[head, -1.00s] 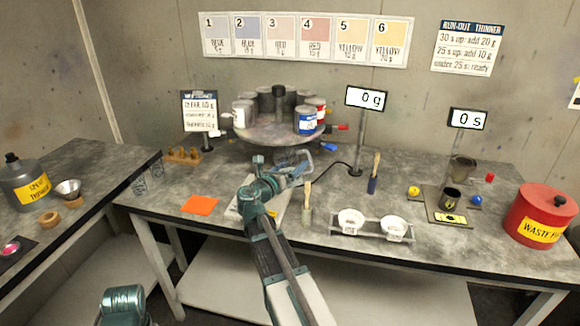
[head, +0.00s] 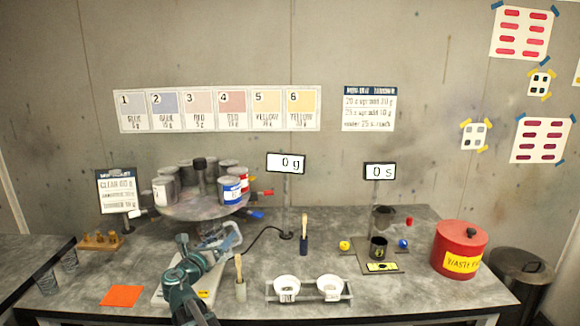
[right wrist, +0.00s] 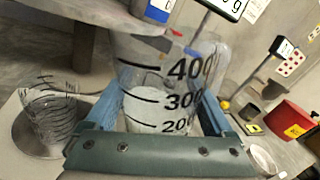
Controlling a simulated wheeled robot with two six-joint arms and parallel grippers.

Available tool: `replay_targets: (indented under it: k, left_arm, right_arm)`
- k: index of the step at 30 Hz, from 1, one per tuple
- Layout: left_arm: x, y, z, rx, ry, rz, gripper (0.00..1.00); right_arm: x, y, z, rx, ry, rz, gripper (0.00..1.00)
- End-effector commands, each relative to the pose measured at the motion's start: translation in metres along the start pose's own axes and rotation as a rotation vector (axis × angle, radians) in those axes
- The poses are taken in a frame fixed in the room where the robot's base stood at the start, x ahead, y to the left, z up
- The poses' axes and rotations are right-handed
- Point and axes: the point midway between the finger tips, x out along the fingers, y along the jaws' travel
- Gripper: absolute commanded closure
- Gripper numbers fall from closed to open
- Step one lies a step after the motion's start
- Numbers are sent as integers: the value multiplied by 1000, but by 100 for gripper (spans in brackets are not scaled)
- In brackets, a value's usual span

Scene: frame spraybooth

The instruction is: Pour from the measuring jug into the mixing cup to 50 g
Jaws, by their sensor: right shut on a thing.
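My right gripper (right wrist: 160,110) is shut on the measuring jug (right wrist: 138,52), a clear jug with black marks. Pale contents show inside it around the 300 and 200 marks. In the head view my right gripper (head: 224,242) is in front of the turntable, above the bench. The mixing cup (right wrist: 52,118), clear with dark lines, stands on the round scale pan (right wrist: 22,140) left of the jug, apart from it. My arm hides the cup in the head view. The scale (head: 162,292) is partly covered by my arm; its display (head: 287,163) reads 0 g. My left gripper is out of view.
The turntable (head: 195,210) with paint cans stands behind my gripper. The red waste bin (head: 459,240) is at the far right. An orange sheet (head: 121,296) lies at left.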

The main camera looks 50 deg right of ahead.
Motion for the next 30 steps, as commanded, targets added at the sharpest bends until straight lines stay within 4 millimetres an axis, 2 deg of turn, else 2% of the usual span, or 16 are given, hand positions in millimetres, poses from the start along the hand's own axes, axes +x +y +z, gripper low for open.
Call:
replay_targets:
  k: [16,30]
  left_arm:
    - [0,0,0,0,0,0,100]
    - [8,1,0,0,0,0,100]
  right_arm:
    - [0,1,0,-3,0,0,79]
    - [4,26,-3,-113,15,-1,79]
